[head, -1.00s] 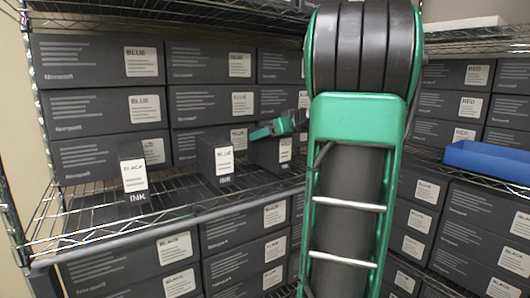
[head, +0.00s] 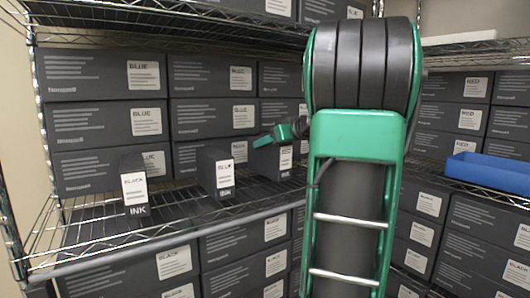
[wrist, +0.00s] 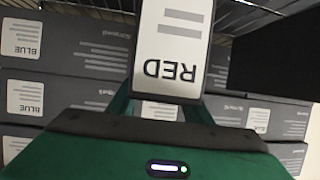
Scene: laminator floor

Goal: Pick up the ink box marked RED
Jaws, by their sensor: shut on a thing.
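The ink box marked RED (wrist: 172,45) fills the upper middle of the wrist view, its white label upside down there. My gripper (wrist: 160,112) is shut on it, with green fingers at its sides. In the head view my gripper (head: 278,136) reaches in from behind my arm at the top of a dark box (head: 268,161) with a white label, whose word is too small to read. I cannot tell whether the box touches the shelf. My arm hides what is to its right.
A BLACK ink box (head: 133,187) and a BLUE ink box (head: 215,172) stand to the left on the wire shelf (head: 80,235). Stacked cartons (head: 100,121) fill the back. A blue tray (head: 488,168) sits on the right shelf. Bare shelf lies between the ink boxes.

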